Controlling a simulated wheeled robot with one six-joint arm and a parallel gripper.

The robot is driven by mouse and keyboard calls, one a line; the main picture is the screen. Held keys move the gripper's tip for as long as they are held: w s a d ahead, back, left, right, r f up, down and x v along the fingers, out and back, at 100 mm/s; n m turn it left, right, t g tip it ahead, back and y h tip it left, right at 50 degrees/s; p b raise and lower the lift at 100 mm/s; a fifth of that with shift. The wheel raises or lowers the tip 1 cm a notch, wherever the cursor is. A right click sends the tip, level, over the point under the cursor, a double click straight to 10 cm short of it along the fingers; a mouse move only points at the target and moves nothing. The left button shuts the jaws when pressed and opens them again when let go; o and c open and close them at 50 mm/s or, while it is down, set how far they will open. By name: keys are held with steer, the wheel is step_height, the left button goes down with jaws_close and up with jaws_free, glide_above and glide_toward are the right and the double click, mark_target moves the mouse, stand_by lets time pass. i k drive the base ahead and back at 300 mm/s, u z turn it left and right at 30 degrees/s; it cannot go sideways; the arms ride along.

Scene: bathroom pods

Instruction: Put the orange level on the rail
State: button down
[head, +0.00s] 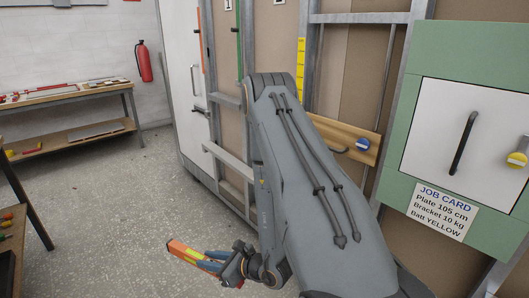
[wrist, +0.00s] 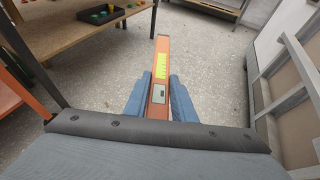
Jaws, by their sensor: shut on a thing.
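The orange level (head: 187,252) has a yellow-green patch and sits in my gripper (head: 212,258), low in the head view. In the wrist view the level (wrist: 161,60) points straight ahead between the two blue fingers of my gripper (wrist: 161,85), with a small grey window near its closer end. The fingers are shut on it, and it is held clear above the floor. A horizontal grey metal rail (head: 228,161) crosses the wall frame behind my arm; my arm hides part of it. The level is apart from it. Grey rails (wrist: 284,100) also show at the right of the wrist view.
A workbench (head: 75,97) stands at the back left, with a red extinguisher (head: 143,62) beyond it. A table (wrist: 85,30) with a black tray is at the wrist view's upper left. A green panel with a job card (head: 444,208) is at right. Grey floor between is clear.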

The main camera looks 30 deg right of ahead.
mark_target(233, 161)
steer(key=z, duration=0.3)
steer(key=i, duration=1.85)
steer(key=z, duration=0.1)
